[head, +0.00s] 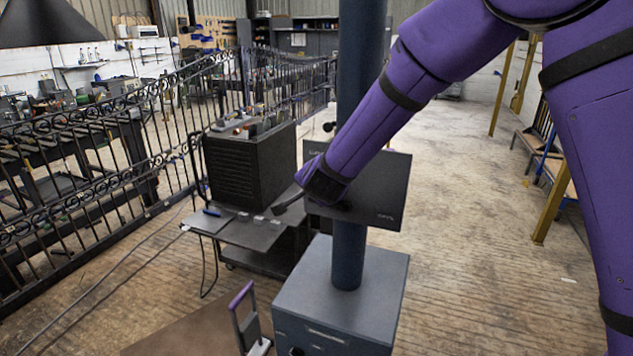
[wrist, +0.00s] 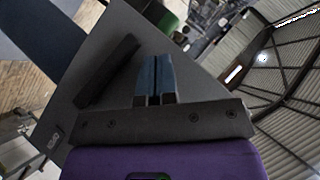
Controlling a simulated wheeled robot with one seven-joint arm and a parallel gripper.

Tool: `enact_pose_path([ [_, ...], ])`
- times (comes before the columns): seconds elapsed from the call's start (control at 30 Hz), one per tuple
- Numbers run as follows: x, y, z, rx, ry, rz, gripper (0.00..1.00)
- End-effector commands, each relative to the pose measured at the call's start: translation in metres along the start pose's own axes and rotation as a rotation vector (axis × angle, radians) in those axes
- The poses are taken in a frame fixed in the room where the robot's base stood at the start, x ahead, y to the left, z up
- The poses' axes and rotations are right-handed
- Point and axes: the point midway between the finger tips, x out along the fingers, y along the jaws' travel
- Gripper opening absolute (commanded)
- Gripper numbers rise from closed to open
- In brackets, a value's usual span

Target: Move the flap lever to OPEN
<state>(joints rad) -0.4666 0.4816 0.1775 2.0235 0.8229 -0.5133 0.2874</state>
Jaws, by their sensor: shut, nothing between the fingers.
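A dark flat panel (head: 378,180) is mounted on the blue post. It bears a label at its upper left, partly legible, and one at its lower right that seems to read OPEN. In the wrist view, the flap lever appears to be the dark bar (wrist: 108,72) lying slanted across the panel (wrist: 185,60). The small label (wrist: 56,136) shows past the bar's lower end, near the panel's corner. My gripper (wrist: 153,58) has its blue fingers shut and empty, just right of the bar, with a narrow gap in the picture. In the head view my arm hides the fingers and most of the lever.
The blue post (head: 358,110) rises from a grey box (head: 341,290). A black cabinet (head: 250,167) on a cart stands behind left, with a scrolled metal fence beyond. A purple-handled upright (head: 248,325) stands at front. The floor at right (head: 470,180) is clear.

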Motion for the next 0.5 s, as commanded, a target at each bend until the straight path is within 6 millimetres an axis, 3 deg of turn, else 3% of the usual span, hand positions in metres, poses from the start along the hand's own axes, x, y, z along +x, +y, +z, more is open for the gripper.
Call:
enact_pose_path([
  [0.5, 0.015, 0.005, 0.015, 0.0, 0.0, 0.0, 0.0],
])
